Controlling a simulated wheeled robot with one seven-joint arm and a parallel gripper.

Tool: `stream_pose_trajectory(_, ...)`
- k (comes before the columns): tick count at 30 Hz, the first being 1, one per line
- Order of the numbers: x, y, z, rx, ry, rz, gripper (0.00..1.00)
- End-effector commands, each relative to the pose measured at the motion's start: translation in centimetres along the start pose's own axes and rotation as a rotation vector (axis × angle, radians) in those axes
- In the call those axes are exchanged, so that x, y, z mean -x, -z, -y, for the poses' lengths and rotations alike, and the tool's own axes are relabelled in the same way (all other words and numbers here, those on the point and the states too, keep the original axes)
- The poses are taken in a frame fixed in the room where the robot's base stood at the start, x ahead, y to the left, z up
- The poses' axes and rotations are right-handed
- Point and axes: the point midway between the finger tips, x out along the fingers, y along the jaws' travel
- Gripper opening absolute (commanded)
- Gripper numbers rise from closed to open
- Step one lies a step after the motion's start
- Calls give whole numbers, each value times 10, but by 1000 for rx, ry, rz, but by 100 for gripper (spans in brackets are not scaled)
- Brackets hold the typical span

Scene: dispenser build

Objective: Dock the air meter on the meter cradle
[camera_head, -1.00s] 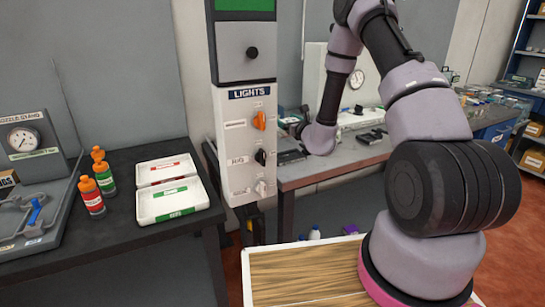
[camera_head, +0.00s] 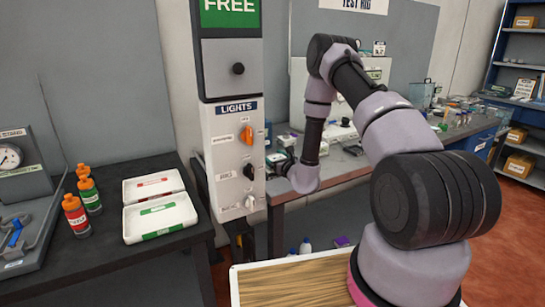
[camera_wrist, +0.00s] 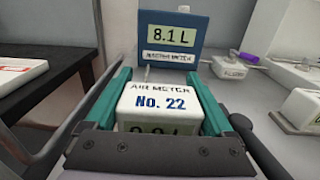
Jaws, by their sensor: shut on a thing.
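The air meter (camera_wrist: 160,103) is a white box labelled "AIR METER No. 22", with a dark display partly cut off by my gripper's body in the wrist view. My gripper (camera_wrist: 160,82) is shut on it, with a teal finger along each side. Beyond it stands a blue meter (camera_wrist: 172,42) with a display reading "8.1 L"; its small label is hard to read. In the head view my gripper (camera_head: 280,160) is over the grey bench beside the lights panel, small and partly hidden. I cannot make out the meter cradle in either view.
The lights panel (camera_head: 238,160) stands close left of my gripper. A valve-like white block (camera_wrist: 230,66) and another white box (camera_wrist: 302,108) sit on the bench at right. A dark table (camera_head: 110,255) carries orange-capped bottles (camera_head: 76,214) and white trays (camera_head: 160,217).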

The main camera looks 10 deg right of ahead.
Motion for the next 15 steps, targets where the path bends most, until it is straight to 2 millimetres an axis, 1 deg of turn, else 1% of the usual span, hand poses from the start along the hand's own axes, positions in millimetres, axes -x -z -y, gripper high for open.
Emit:
stream_pose_trajectory(1, 0, 2, 0, -1, 0, 1, 8)
stream_pose_trajectory(2, 0, 2, 0, 0, 0, 0, 91)
stream_pose_trajectory(3, 0, 2, 0, 0, 0, 0, 100)
stream_pose_trajectory(9, 0, 2, 0, 0, 0, 0, 100)
stream_pose_trajectory(12, 0, -2, 0, 0, 0, 1, 100)
stream_pose_trajectory(15, 12, 0, 0, -1, 0, -2, 100)
